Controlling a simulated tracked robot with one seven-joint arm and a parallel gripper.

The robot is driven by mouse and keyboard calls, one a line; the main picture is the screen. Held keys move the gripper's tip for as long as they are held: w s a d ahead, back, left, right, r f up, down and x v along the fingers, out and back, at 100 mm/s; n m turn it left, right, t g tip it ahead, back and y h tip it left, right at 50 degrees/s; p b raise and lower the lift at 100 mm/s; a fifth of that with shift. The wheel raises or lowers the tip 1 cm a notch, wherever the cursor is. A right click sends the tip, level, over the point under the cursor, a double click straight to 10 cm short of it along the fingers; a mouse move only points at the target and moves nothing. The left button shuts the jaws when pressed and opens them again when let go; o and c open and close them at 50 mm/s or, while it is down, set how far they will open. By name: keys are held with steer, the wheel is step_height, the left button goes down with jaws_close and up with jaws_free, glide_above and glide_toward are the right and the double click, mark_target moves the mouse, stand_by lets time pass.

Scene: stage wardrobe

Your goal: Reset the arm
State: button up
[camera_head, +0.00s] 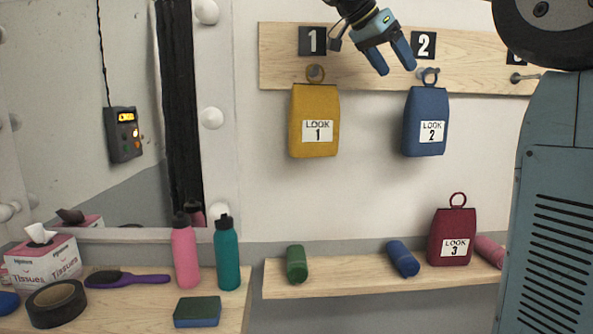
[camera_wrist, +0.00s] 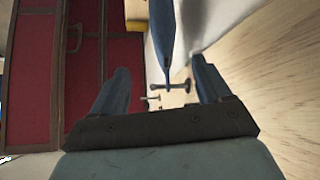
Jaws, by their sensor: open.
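My gripper (camera_head: 390,56) is at the top middle of the head view, in front of the wooden peg board, near the number 2 plate. Its two blue fingers are apart, with nothing between them in the head view. The blue LOOK 2 bag (camera_head: 425,122) hangs by its ring from the peg just right of and below the fingers. In the wrist view my gripper (camera_wrist: 160,90) is open. A blue shape (camera_wrist: 163,40), likely the bag seen edge-on, and a metal peg (camera_wrist: 172,86) show beyond and between the fingertips.
The yellow LOOK 1 bag (camera_head: 314,122) hangs on the left peg. The red LOOK 3 bag (camera_head: 452,235) stands on the lower shelf (camera_head: 340,284) with several rolls. Bottles (camera_head: 184,255), a tissue box (camera_head: 42,262) and a brush (camera_head: 127,278) are on the left counter.

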steer(key=s+f+n+t+y, duration=0.1)
steer(key=s+f+n+y, duration=0.1)
steer(key=s+f+n, duration=0.2)
steer(key=s+a+f+n+t+y, duration=0.1)
steer(key=s+f+n+y, duration=0.2)
steer(key=s+f, duration=0.7)
steer(key=s+f+n+t+y, duration=0.1)
steer(key=s+f+n+y, duration=0.2)
steer(key=f, duration=1.6)
steer(key=s+n, duration=0.3)
steer(key=s, duration=0.2)
steer(key=shift+a+f+n, duration=0.15)
steer(key=shift+a+n, duration=0.25)
steer(key=shift+s+r, duration=0.2)
steer(key=shift+s, duration=0.3)
steer(key=shift+s+r, duration=0.15)
steer(key=shift+s, duration=0.35)
steer(key=shift+c, duration=0.3)
